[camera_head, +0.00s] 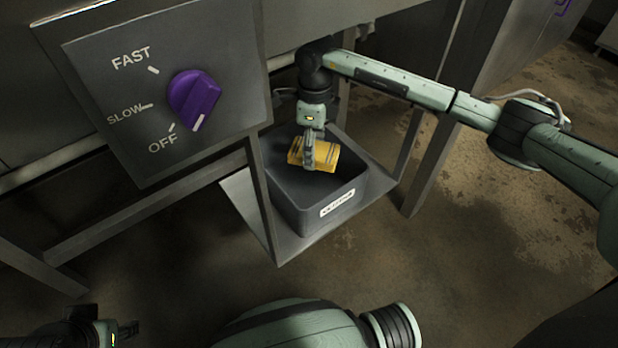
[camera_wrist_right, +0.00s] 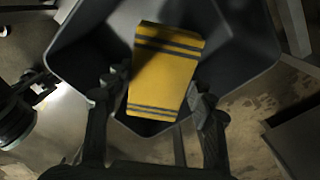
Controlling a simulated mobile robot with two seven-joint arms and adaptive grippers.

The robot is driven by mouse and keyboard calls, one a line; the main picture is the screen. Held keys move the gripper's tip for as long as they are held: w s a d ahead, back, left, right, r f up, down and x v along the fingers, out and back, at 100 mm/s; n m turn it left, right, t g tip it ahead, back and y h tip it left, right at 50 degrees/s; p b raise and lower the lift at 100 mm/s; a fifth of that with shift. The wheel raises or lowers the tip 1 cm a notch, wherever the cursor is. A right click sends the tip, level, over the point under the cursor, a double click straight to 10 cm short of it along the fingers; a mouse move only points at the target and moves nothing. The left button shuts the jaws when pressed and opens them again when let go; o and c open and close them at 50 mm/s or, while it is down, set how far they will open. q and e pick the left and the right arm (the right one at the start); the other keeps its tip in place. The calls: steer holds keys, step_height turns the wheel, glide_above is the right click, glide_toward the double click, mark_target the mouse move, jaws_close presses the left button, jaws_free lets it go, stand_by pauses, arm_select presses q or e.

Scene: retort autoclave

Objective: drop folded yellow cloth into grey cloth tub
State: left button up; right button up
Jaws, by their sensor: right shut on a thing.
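The folded yellow cloth (camera_head: 326,155) has dark stripes and hangs over the opening of the grey cloth tub (camera_head: 290,207), apart from its floor as far as I can tell. My right gripper (camera_head: 309,163) is shut on the cloth. In the right wrist view the cloth (camera_wrist_right: 165,75) sits between the two fingers of the right gripper (camera_wrist_right: 158,98), with the tub (camera_wrist_right: 262,52) behind it. My left gripper (camera_head: 122,333) shows only partly at the bottom left, far from the tub; its jaws are not clear.
The tub stands on a low metal shelf (camera_head: 248,211) between frame legs (camera_head: 432,165). A control panel (camera_head: 100,85) with a purple knob (camera_head: 192,95), its white mark towards OFF, is at the upper left. The floor in front is clear.

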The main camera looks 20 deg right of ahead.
steer(key=o, duration=1.3)
step_height(320, 180, up, 8)
steer(key=shift+f, duration=0.25)
steer(key=shift+a, duration=0.15)
